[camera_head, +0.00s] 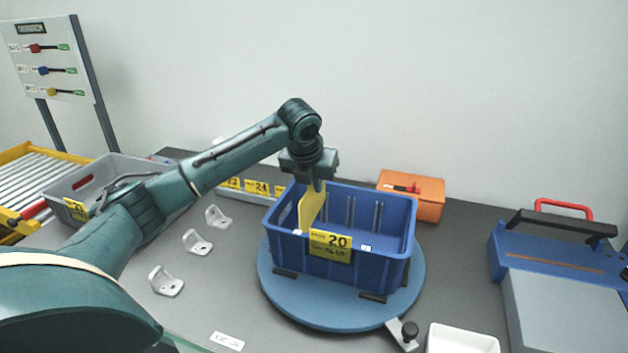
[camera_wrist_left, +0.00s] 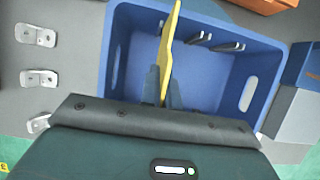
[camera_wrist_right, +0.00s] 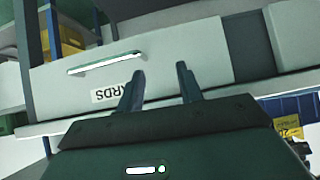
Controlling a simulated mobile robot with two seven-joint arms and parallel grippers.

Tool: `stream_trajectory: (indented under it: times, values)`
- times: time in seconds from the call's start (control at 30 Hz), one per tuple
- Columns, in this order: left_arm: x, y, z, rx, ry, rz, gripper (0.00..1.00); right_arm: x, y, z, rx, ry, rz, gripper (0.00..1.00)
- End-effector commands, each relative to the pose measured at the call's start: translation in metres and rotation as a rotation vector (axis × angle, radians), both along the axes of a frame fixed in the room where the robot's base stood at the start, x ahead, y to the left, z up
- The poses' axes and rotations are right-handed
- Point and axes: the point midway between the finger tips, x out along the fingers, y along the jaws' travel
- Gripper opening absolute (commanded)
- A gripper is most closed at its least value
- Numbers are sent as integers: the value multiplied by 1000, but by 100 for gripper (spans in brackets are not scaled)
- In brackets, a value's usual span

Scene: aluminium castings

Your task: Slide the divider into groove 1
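The yellow divider (camera_head: 311,208) stands upright, seen nearly edge-on, inside the left part of the blue crate (camera_head: 385,270). My left gripper (camera_head: 317,186) is above the crate, shut on the divider's upper edge; the left wrist view shows the divider (camera_wrist_left: 170,38) between its fingers (camera_wrist_left: 164,92). Paired ribs (camera_head: 350,214) forming grooves show on the crate's far wall, and also in the left wrist view (camera_wrist_left: 200,40). Whether the divider sits in a groove cannot be told; its lower edge is hidden. My right gripper (camera_wrist_right: 160,85) is open and empty, away from the crate.
The crate stands on a round blue turntable (camera_head: 290,308) with a clamp (camera_head: 403,332). Several metal brackets (camera_head: 197,243) lie to the left. An orange box (camera_head: 425,192) is behind, a blue and grey device (camera_head: 560,270) right. A drawer front (camera_wrist_right: 180,62) faces my right gripper.

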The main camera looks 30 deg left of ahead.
Motion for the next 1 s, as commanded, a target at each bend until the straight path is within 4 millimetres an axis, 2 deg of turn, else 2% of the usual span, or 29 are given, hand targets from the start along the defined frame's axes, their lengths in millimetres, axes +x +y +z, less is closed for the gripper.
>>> stream_trajectory:
  times: [1.0]
  values:
    - [0,0,-26,0,1,0,0,0,0,-4,0,0,0,36]
